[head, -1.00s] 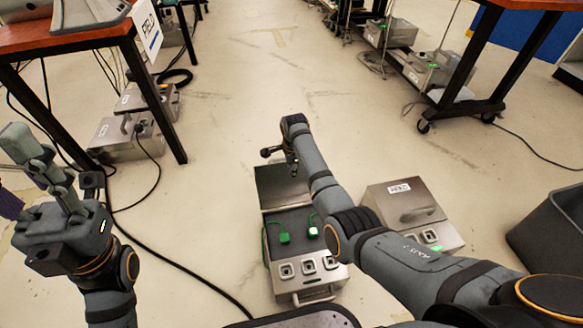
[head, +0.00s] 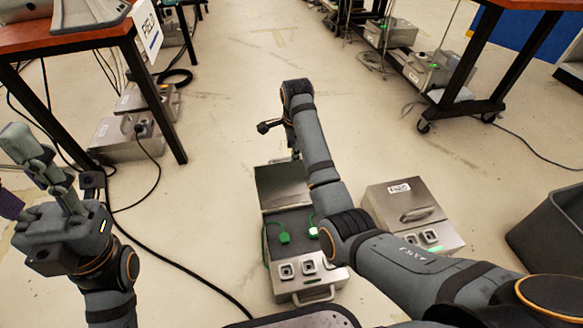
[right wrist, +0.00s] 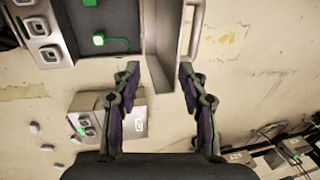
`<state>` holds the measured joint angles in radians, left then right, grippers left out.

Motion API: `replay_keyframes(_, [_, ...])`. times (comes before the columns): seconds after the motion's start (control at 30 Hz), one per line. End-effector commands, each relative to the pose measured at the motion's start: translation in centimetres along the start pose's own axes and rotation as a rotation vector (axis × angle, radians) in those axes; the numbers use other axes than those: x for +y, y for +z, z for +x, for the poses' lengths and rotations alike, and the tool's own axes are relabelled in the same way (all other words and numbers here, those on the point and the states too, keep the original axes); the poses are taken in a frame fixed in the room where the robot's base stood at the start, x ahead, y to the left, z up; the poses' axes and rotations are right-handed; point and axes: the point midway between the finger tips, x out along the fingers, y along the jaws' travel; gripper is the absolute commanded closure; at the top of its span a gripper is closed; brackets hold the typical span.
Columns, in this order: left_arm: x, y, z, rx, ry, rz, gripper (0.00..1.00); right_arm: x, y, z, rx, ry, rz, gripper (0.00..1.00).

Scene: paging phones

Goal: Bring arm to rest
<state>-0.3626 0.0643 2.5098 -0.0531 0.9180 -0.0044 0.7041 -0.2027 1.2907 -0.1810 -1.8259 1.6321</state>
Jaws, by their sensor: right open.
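My right arm (head: 318,155) reaches out over an open metal case (head: 306,293) on the floor. Its gripper is mostly hidden behind the wrist in the head view. The open case (right wrist: 65,50) shows there at upper left, beside the fingers. My left gripper (head: 38,165) is raised at the left edge of the head view, with its fingers pointing up and partly cut off. Its opening is unclear.
Two green-marked pieces, one a green block (head: 284,238), are inside the open case. A closed metal case (head: 400,198) stands right of it. A grey bin (head: 550,235) is at far right. A table (head: 85,42) and black cables are at left. The floor ahead is clear.

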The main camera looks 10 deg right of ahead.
Motion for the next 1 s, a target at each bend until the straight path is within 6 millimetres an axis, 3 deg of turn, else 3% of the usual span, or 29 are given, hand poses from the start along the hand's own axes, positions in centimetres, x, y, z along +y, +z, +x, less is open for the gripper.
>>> replay_keyframes(0.63, [-0.1, 0.5, 0.2, -0.026, -0.001, -0.002, 0.60, -0.1, -0.3, -0.2, -0.003, -0.029, -0.025, 0.57])
replay_keyframes(0.73, [-0.2, 2.6, 0.4, -0.130, -0.007, -0.011, 0.60, -0.4, -1.6, 1.0, -0.002, -0.156, -0.136, 0.57])
replay_keyframes(0.83, [-0.5, 6.1, 0.1, -0.307, -0.016, -0.025, 0.60, -0.6, -3.8, 1.5, 0.050, -0.380, -0.333, 0.57])
replay_keyframes(0.93, [-0.5, 9.8, -1.4, -0.506, -0.024, -0.043, 0.60, 0.0, -6.0, -0.5, 0.182, -0.624, -0.559, 0.57])
replay_keyframes(1.0, [-0.5, 12.0, -2.9, -0.643, -0.029, -0.056, 0.60, 1.1, -7.2, -3.1, 0.313, -0.778, -0.715, 0.57])
